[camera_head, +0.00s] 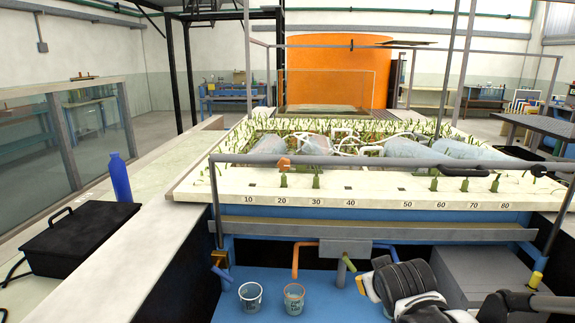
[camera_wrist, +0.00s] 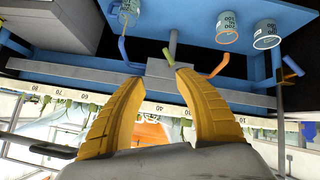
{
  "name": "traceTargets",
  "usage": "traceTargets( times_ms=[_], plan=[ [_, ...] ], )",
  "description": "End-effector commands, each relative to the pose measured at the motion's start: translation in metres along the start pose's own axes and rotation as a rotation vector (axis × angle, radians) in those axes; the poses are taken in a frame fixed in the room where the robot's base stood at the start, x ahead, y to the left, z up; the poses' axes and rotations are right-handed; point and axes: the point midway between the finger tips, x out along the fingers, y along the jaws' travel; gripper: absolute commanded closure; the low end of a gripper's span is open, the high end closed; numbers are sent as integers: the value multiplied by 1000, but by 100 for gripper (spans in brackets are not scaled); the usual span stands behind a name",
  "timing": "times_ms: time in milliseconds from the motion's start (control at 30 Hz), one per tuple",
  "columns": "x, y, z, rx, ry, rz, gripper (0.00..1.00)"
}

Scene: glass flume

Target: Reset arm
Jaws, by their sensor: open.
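My gripper (camera_wrist: 158,80) shows in the wrist view with its two yellow ribbed fingers spread apart. Nothing is between them. The wrist picture is upside down relative to the head view. In the head view my arm is at the lower right, with a yellow fingertip (camera_head: 370,287) just showing at its left end; the rest of the fingers is hidden.
A white-marked cup (camera_head: 250,297) and an orange-rimmed cup (camera_head: 294,299) stand on the shelf. Behind are pipes, a grey rail and the numbered planted flume edge (camera_head: 370,203). A blue bottle (camera_head: 121,178) and black case (camera_head: 82,238) are at left. A grey box (camera_head: 478,275) is at right.

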Motion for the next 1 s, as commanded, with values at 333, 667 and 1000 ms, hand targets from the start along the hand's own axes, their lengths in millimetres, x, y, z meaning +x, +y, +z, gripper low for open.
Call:
traceTargets(
  times_ms=[333, 667, 1000],
  plan=[
    [-118, -16, 81, 192, -163, -114, 61],
    [-152, -30, 117, 259, -223, -160, 61],
    [-152, -30, 117, 258, -222, -160, 61]
  ],
)
